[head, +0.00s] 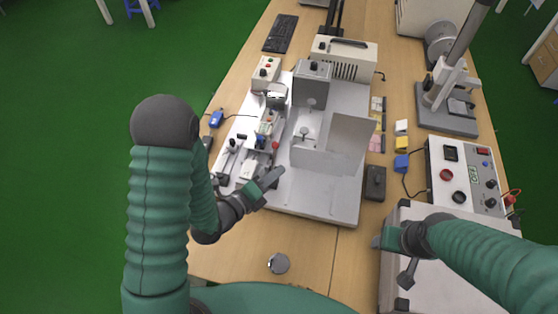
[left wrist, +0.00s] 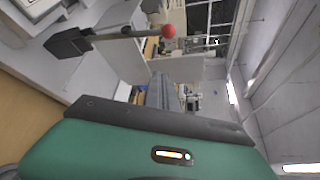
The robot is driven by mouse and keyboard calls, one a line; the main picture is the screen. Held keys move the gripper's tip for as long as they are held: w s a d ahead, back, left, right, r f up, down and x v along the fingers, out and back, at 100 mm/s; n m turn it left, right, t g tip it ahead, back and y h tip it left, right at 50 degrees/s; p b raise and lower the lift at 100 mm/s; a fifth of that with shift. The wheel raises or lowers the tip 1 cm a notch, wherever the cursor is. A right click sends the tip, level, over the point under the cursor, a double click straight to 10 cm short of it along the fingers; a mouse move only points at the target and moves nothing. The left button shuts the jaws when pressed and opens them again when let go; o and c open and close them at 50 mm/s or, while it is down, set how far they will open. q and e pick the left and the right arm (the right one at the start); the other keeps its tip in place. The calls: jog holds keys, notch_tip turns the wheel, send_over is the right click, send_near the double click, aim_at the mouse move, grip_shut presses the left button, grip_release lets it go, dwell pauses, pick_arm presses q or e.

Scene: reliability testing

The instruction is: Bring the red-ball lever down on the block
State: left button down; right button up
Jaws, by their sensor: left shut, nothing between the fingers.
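The red ball (head: 275,145) sits on the fixture at the left of the white base plate, just beyond my left gripper (head: 274,177). In the left wrist view the red ball (left wrist: 169,31) tips a grey lever (left wrist: 125,34), which runs from a dark block-shaped piece (left wrist: 68,43). The lever looks raised clear of the plate. My left gripper is shut and empty, with its finger (left wrist: 163,92) below the ball in that view and apparently apart from it. My right gripper (head: 407,272) is over the grey case at the lower right; its finger gap cannot be made out.
A grey upright housing and an open box panel (head: 345,140) stand on the base plate (head: 315,205), right of the lever. A black box (head: 375,183) and a power supply (head: 463,178) are farther right. A round metal disc (head: 278,263) lies on the clear front table.

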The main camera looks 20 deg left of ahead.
aim_at(274, 159)
pick_arm(q)
jog(key=w+a, duration=0.1)
jog(key=w, duration=0.5)
jog(key=shift+r, duration=0.15)
pick_arm(e)
jog(key=shift+s+a+f, duration=0.1)
jog(key=shift+a+f, duration=0.15)
jog(key=shift+f, duration=0.7)
pick_arm(q)
jog(key=shift+w+a, duration=0.1)
jog(key=shift+w, duration=0.1)
pick_arm(e)
jog(key=shift+f, duration=0.15)
